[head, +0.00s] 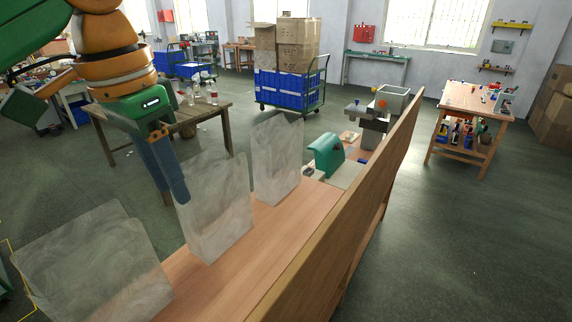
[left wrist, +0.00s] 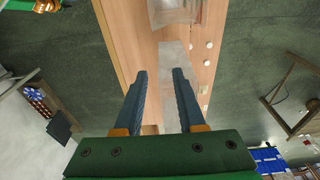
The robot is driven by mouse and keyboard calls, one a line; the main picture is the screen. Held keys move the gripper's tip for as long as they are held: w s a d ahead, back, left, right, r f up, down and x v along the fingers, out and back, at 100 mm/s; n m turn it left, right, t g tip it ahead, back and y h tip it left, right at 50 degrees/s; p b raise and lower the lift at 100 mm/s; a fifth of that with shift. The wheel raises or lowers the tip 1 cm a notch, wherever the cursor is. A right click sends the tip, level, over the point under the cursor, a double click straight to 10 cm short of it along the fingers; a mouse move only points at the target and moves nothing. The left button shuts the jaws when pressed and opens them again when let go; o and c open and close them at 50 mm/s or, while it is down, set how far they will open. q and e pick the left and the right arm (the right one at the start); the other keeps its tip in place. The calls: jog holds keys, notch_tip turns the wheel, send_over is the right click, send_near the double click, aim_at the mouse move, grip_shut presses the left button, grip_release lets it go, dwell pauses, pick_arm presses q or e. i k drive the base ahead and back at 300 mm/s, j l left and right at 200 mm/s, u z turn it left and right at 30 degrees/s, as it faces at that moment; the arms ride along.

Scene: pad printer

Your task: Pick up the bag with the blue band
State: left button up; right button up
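Three translucent greyish bags stand in a row on a wooden bench (head: 262,232): a near bag (head: 92,268), a middle bag (head: 222,215) and a far bag (head: 277,160). No blue band can be made out on any of them. My left gripper (head: 181,196) points down at the left edge of the middle bag. In the left wrist view my left gripper (left wrist: 160,74) is open, its dark blue fingers apart. A pale bag shows between and beyond the fingers (left wrist: 172,58), and another bag (left wrist: 176,12) is at the top. My right gripper is out of view.
A tall wooden panel (head: 345,205) runs along the bench's right side. A green machine (head: 327,156) and a grey device (head: 372,122) stand at the far end. A table with bottles (head: 213,97) is behind my left arm. Open floor lies to the right.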

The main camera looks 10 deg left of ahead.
aim_at(277, 170)
jog(key=i+l, duration=0.25)
jog(key=i, duration=0.15)
jog(key=i+l, duration=0.25)
jog(key=i, duration=0.15)
